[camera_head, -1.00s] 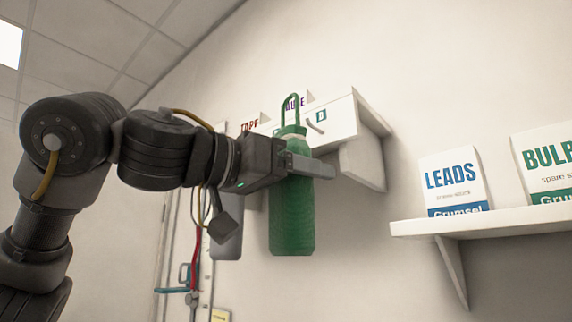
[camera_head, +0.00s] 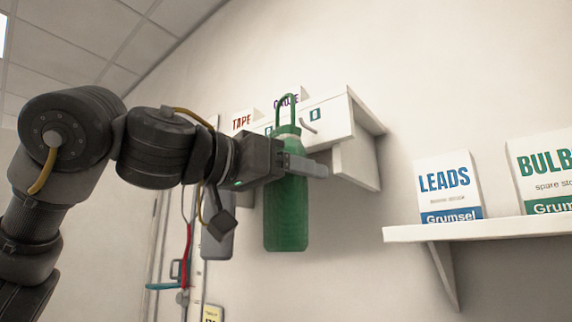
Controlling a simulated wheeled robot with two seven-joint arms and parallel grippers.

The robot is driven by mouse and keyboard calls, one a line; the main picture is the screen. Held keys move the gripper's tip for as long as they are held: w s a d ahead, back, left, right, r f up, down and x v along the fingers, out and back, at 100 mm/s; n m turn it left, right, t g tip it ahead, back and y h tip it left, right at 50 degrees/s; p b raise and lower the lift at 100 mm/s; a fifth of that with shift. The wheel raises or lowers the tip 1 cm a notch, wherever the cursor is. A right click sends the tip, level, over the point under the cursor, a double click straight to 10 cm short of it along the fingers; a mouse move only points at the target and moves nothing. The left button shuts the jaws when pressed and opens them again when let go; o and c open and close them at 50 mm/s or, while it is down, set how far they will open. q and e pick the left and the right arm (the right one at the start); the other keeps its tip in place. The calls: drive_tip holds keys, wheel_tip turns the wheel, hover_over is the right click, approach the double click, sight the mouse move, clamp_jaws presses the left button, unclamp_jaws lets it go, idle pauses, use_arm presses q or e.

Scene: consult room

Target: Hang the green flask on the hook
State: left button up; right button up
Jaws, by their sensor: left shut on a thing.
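The green flask (camera_head: 287,215) is upright, with a green loop handle (camera_head: 287,108) on top. My left gripper (camera_head: 300,165) is shut on it near its neck and holds it in the air before the wall. A small hook (camera_head: 309,127) sticks out from the front of the white wall rack (camera_head: 338,118), just right of the flask's neck. The flask's loop appears left of the hook and apart from it in the picture; the depth between them is hard to tell. The flask and gripper hide part of the rack. My right gripper is not in view.
A white shelf (camera_head: 470,230) at the right holds a LEADS box (camera_head: 448,187) and a BULB box (camera_head: 545,170). TAPE (camera_head: 242,121) and GAUZE boxes show on the rack. A grey item (camera_head: 218,240) and a red cord (camera_head: 187,250) hang at the left. The wall between rack and shelf is bare.

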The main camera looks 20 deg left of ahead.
use_arm(q)
drive_tip(key=w+d+f+p, duration=0.1)
drive_tip(key=w+d, duration=0.1)
drive_tip(key=w, duration=0.4)
drive_tip(key=shift+w+d+f+p, duration=0.2)
drive_tip(key=shift+d+f+p, duration=0.15)
idle(0.5)
idle(0.5)
drive_tip(key=o, duration=1.2)
